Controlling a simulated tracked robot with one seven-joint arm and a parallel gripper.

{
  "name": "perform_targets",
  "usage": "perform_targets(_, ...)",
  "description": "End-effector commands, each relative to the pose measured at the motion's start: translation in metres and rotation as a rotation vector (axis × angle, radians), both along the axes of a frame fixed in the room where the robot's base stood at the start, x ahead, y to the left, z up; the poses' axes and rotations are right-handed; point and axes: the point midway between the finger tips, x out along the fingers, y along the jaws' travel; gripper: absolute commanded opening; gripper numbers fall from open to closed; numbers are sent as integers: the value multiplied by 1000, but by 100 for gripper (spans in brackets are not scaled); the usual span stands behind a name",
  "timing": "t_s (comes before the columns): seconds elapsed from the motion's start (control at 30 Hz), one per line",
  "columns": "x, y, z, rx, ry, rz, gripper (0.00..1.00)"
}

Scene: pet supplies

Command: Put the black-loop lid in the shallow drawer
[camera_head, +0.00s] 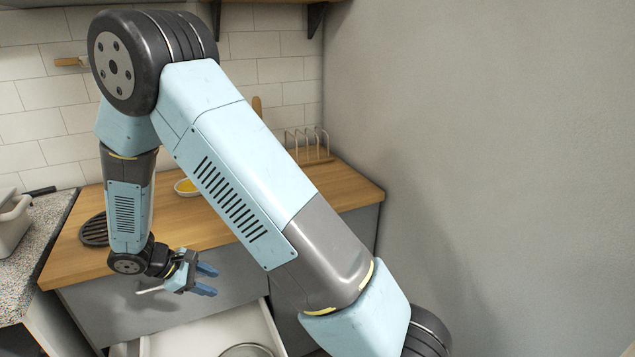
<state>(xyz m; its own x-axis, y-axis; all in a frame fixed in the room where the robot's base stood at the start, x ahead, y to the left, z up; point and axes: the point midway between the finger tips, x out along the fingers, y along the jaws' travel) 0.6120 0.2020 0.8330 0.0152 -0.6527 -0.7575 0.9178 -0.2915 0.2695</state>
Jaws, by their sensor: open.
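My gripper (206,280) is open, with its two blue fingers pointing right. It hangs in front of the grey cabinet front, below the wooden counter's edge and above an open drawer. The drawer (190,338) has a white inside and is cut off by the bottom of the picture. A round thing with a grey rim (247,348) lies in it, partly cut off; I cannot tell whether it is a lid. I cannot make out a black loop anywhere. A thin pale bar (150,290) shows just left of my gripper; I cannot tell what it belongs to.
The wooden counter (330,190) holds a dark slatted round piece (94,231), a white bowl with yellow contents (186,188) and a wire rack (308,146). A speckled counter (30,240) with a pale container (12,222) is at left. My arm hides much of the middle.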

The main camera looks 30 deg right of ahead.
Motion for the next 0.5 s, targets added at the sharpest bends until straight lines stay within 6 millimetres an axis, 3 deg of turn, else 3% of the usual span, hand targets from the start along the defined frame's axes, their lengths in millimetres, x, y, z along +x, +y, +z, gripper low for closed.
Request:
perform_targets(0.1,1,-18,39,61,-45,-81,46)
perform_targets(0.5,-19,-78,149,259,-196,-333,46)
